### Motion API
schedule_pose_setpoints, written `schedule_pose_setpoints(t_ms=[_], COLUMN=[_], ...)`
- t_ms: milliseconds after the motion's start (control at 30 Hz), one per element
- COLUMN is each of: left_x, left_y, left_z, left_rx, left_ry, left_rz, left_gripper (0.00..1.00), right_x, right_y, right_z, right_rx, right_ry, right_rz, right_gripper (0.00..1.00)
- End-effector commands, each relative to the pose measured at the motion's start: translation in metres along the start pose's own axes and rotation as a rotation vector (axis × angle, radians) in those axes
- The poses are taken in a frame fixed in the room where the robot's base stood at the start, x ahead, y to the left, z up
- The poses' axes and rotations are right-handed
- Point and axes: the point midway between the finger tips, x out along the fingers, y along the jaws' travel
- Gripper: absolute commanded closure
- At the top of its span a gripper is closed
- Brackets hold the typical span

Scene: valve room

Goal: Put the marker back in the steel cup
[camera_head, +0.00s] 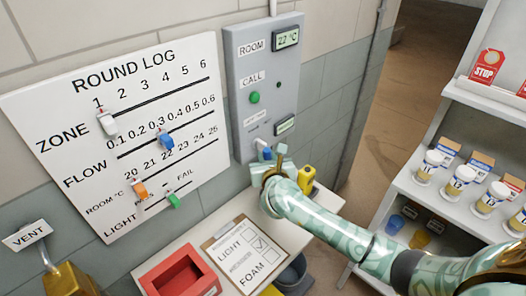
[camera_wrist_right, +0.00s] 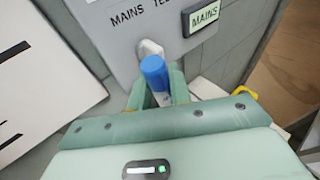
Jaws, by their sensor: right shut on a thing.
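My right gripper (camera_head: 268,168) is in front of the lower part of the grey wall panel, above the back of the white table. It is shut on the marker (camera_head: 267,154), whose blue end points up. In the right wrist view the blue-ended marker (camera_wrist_right: 156,72) stands between the fingers of the right gripper (camera_wrist_right: 163,92), close to a silver knob on the panel. I cannot tell whether the marker touches the knob. The marker's lower end is hidden by the gripper. I cannot make out the steel cup. My left gripper is not in view.
The grey panel (camera_head: 265,75) is close behind the gripper. A yellow object (camera_head: 306,178) stands just right of it. A clipboard (camera_head: 231,263) and red tray (camera_head: 172,278) lie in front. A dark bin (camera_head: 296,277) and white shelves (camera_head: 432,190) are to the right.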

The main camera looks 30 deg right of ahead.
Motion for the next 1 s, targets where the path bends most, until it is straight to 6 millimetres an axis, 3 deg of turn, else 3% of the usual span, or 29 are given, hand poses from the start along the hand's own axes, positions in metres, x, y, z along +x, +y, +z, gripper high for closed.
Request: schedule_pose_setpoints(t_ms=[267,1000], left_x=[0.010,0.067], left_y=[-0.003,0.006], left_z=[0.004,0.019], left_rx=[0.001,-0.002], left_ry=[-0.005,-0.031], left_rz=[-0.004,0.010], left_gripper=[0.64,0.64], right_x=[0.002,0.019], right_y=[0.000,0.003], right_z=[-0.010,-0.078], right_rx=[-0.012,-0.012], right_ry=[0.006,0.008], right_rz=[-0.002,-0.003], right_gripper=[1.00,1.00])
